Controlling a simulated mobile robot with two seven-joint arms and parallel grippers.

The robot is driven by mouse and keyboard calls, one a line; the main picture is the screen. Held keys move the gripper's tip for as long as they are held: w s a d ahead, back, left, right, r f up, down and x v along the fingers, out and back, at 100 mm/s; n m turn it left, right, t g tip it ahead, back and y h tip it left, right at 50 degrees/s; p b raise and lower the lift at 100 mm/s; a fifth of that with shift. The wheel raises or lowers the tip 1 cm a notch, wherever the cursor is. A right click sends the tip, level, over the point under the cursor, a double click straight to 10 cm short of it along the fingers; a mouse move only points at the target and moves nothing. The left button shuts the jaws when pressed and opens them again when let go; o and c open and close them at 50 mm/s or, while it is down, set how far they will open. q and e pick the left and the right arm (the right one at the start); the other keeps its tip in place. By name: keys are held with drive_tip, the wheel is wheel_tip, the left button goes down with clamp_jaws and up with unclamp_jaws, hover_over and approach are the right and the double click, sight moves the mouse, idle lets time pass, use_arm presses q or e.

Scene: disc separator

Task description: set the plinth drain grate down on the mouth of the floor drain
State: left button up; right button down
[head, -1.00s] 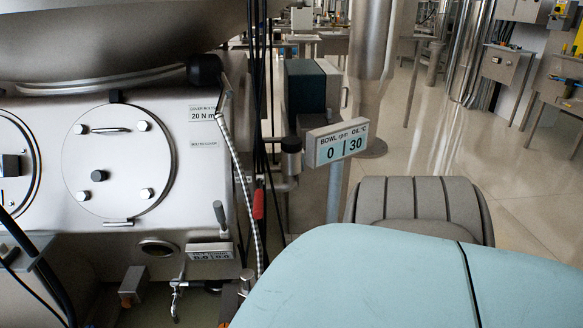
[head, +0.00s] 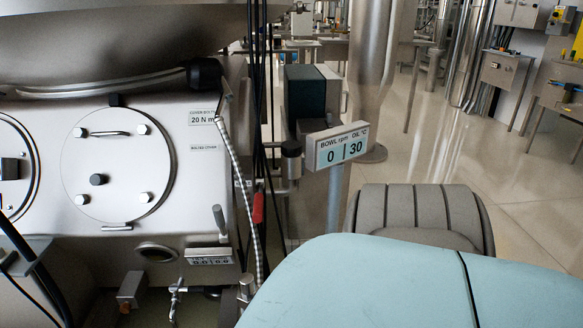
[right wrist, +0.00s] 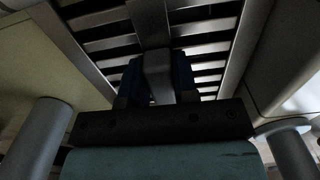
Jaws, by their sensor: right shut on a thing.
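The plinth drain grate (right wrist: 66,46) fills the upper part of the right wrist view as a metal frame with parallel slats and light gaps. My right gripper (right wrist: 158,72), with blue finger pads, is shut on the grate's grey middle piece. The grate's far end runs out of the picture. Neither the grate nor my right gripper shows in the head view, where my own pale blue casing covers the lower right. I cannot make out the floor drain's mouth in either view. My left gripper is not in view.
A steel machine with a round cover plate (head: 118,185) stands at the left. A small tap (head: 176,295) and a grey box (head: 131,287) sit low beneath it. A display (head: 336,147) reads 0 and 30 in front of a steel column (head: 370,45). Tiled floor (head: 515,190) lies open at the right.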

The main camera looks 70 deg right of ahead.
drive_tip(key=shift+f, duration=0.15)
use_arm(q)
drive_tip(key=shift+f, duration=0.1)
use_arm(e)
drive_tip(key=c, duration=0.8)
unclamp_jaws()
drive_tip(key=shift+r+p, duration=0.5)
drive_tip(key=shift+r, duration=0.2)
wheel_tip(320, 180, up, 8)
drive_tip(key=p, duration=0.5)
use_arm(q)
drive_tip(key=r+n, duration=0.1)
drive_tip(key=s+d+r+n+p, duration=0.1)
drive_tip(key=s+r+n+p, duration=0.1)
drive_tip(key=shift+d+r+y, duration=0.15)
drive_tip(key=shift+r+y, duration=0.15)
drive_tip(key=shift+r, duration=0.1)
use_arm(e)
wheel_tip(320, 180, up, 4)
drive_tip(key=shift+r, duration=0.2)
